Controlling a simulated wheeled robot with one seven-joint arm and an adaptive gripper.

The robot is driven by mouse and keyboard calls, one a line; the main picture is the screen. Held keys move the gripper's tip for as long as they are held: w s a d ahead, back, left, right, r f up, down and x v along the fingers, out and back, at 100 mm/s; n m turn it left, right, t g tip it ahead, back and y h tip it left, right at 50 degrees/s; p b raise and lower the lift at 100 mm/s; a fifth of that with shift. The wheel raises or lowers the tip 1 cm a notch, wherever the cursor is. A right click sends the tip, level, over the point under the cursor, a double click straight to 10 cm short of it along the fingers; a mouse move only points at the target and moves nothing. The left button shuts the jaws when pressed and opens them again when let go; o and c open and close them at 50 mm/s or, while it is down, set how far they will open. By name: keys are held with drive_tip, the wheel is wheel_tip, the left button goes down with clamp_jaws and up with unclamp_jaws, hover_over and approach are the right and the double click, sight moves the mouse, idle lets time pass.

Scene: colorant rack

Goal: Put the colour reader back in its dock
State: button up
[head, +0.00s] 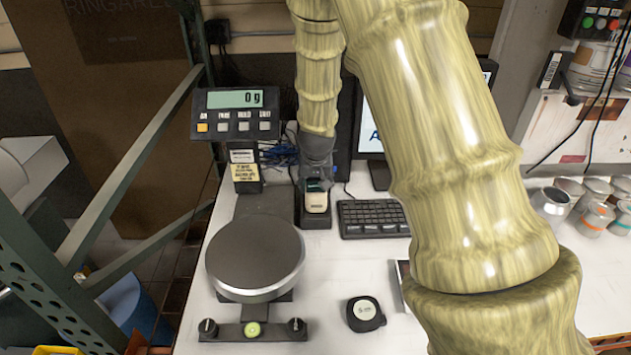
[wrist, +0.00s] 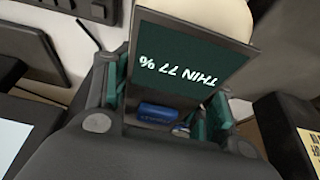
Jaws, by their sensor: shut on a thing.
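The colour reader (head: 316,198) is a pale, rounded handset with a dark top. In the wrist view its dark green screen (wrist: 190,62) reads "THIN 77 %" upside down. My gripper (head: 316,172) is shut on it from above, with teal pads on both sides of the reader in the wrist view. The dock (head: 317,222) seems to be the black block right below the reader, between the scale and the keyboard. The reader's lower end is at or just over this block. I cannot tell whether it is seated, as its base is hidden.
A scale with a round grey plate (head: 255,255) stands close on the left, its display (head: 235,100) reading 0 g. A keyboard (head: 373,218) lies close on the right. A black tape measure (head: 365,314) lies in front. Paint cans (head: 550,206) stand far right.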

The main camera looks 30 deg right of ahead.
drive_tip(key=shift+a+r, duration=0.1)
drive_tip(key=shift+r, duration=0.05)
drive_tip(key=o, duration=1.7)
drive_tip(key=shift+f, duration=0.2)
drive_tip(key=shift+s, duration=0.1)
drive_tip(key=shift+r, duration=0.1)
drive_tip(key=shift+b+v, duration=1.25)
drive_tip(key=shift+v, duration=4.85)
